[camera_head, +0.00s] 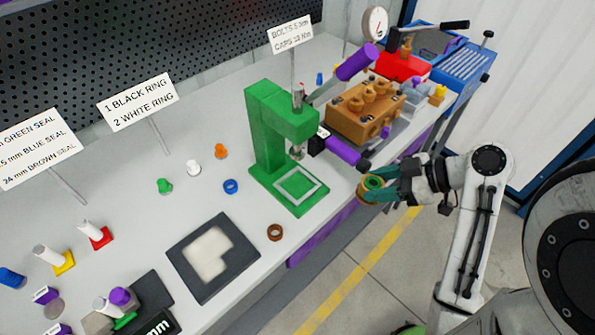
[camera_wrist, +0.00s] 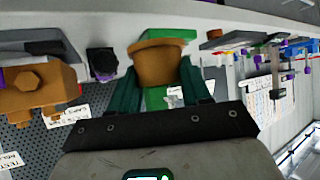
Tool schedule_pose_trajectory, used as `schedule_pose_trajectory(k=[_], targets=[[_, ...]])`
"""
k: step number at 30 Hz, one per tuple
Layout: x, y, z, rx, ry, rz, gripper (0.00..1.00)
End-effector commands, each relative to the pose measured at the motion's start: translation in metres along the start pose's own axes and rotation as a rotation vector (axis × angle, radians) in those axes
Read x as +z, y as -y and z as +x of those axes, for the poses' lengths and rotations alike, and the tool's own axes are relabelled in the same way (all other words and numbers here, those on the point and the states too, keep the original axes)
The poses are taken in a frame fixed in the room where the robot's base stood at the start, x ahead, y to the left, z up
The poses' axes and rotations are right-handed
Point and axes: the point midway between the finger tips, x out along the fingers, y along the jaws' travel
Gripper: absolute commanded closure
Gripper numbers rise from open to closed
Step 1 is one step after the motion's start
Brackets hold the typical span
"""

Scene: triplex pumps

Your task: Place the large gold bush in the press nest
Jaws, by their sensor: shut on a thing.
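My gripper (camera_head: 372,186) is shut on the large gold bush (camera_head: 369,192), a short orange-gold ring held between green fingers, off the bench's front edge. The bush also shows in the wrist view (camera_wrist: 158,62), filling the gap between the fingertips. The green press (camera_head: 262,128) stands on the bench to the left of my gripper. Its base carries a square, pale-outlined nest (camera_head: 297,186) below the ram, and I see nothing in it. The bush is apart from the press, to the right of its base.
Small coloured rings, including a blue one (camera_head: 231,186) and a brown one (camera_head: 275,232), lie left of and before the press.

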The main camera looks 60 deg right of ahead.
Motion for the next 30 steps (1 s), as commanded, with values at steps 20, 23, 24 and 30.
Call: schedule_pose_trajectory(k=[20, 23, 24, 30], targets=[[-0.089, 0.000, 0.126, -0.002, -0.001, -0.002, 0.94], [-0.093, 0.000, 0.134, -0.001, 0.000, -0.001, 0.94], [-0.094, 0.000, 0.136, 0.000, 0.000, -0.001, 0.94], [-0.082, 0.000, 0.145, -0.001, 0.001, 0.003, 0.94]])
